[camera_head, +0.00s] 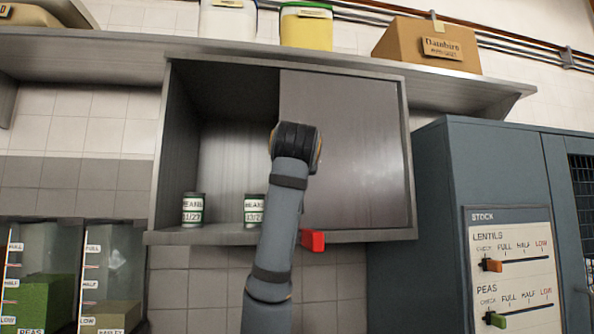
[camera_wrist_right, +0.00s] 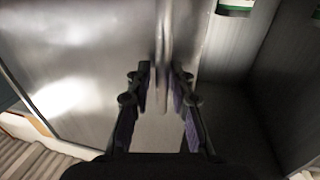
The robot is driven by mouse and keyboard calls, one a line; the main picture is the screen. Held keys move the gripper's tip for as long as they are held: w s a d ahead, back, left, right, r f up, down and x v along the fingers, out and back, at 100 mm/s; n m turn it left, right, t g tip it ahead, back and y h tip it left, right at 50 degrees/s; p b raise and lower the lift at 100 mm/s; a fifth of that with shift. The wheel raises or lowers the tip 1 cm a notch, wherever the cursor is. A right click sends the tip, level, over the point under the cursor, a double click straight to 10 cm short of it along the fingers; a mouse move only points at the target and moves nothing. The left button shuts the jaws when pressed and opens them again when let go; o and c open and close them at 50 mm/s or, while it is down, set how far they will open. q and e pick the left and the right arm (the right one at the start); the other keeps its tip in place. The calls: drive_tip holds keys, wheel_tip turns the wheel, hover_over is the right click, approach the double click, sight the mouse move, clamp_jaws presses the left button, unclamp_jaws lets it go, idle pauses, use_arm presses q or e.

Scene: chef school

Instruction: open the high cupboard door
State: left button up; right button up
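The high cupboard (camera_head: 160,150) hangs on the tiled wall in the head view. Its grey door (camera_head: 350,150) covers the right half, and the left half stands open. In the right wrist view the door (camera_wrist_right: 90,60) fills the left, with a vertical metal handle (camera_wrist_right: 163,40) near its edge. My right gripper (camera_wrist_right: 162,85) has its two fingers either side of the handle, with gaps showing beside the bar. In the head view my arm covers the handle and the fingers are hidden. My left gripper is in no view.
Two labelled cans, one on the left (camera_head: 193,210) and one by my arm (camera_head: 254,210), stand in the cupboard's open half. A red block (camera_head: 312,240) shows at its lower edge. A blue-grey cabinet (camera_head: 490,165) stands to the right. Boxes and tubs sit on the shelf (camera_head: 110,55) above.

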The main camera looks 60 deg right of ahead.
drive_tip(key=v, duration=1.2)
drive_tip(key=shift+d, duration=0.1)
